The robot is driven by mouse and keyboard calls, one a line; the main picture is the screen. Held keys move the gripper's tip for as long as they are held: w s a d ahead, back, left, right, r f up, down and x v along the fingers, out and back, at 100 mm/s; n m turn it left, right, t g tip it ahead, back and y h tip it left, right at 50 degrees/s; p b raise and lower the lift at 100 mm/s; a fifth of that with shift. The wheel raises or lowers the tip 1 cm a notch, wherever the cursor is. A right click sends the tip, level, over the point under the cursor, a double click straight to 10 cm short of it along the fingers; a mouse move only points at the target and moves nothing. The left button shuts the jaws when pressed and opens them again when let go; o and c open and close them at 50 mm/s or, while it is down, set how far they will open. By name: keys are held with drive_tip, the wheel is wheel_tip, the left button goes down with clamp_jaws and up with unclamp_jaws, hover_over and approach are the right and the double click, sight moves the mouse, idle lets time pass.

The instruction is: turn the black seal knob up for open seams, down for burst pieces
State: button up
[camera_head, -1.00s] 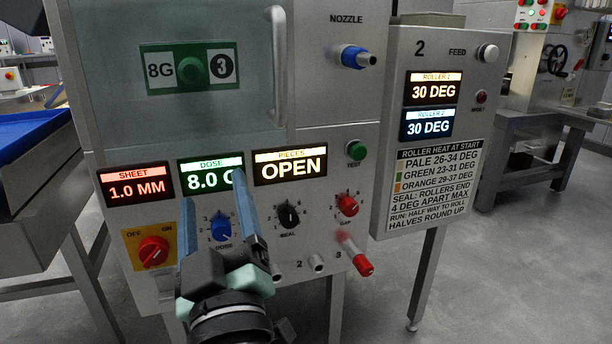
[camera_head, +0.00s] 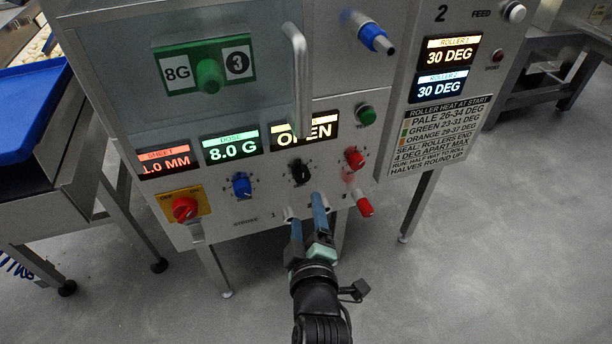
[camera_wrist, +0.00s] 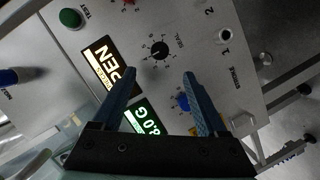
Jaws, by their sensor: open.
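The black seal knob (camera_head: 299,172) sits on the grey machine panel under the pieces display (camera_head: 304,129), which reads OPEN. In the wrist view the knob (camera_wrist: 159,50) lies beyond the fingertips, between their lines. My gripper (camera_head: 307,203) is open, its two blue fingers apart and empty, just below the knob in the head view. The open gripper also shows in the wrist view (camera_wrist: 160,76). I cannot read the knob's exact setting.
A blue dose knob (camera_head: 241,186) is left of the seal knob, a red knob (camera_head: 354,158) right. A red-tipped peg (camera_head: 363,204) and a vertical handle (camera_head: 299,80) stick out. Other displays read 1.0 MM, 8.0 G and 30 DEG twice. A blue tray (camera_head: 32,105) stands left.

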sight(302, 178)
drive_tip(key=b+x, duration=0.3)
drive_tip(key=x, duration=0.8)
drive_tip(key=shift+w+a, duration=0.1)
drive_tip(key=shift+w, duration=0.05)
drive_tip(key=shift+c, duration=0.2)
clamp_jaws()
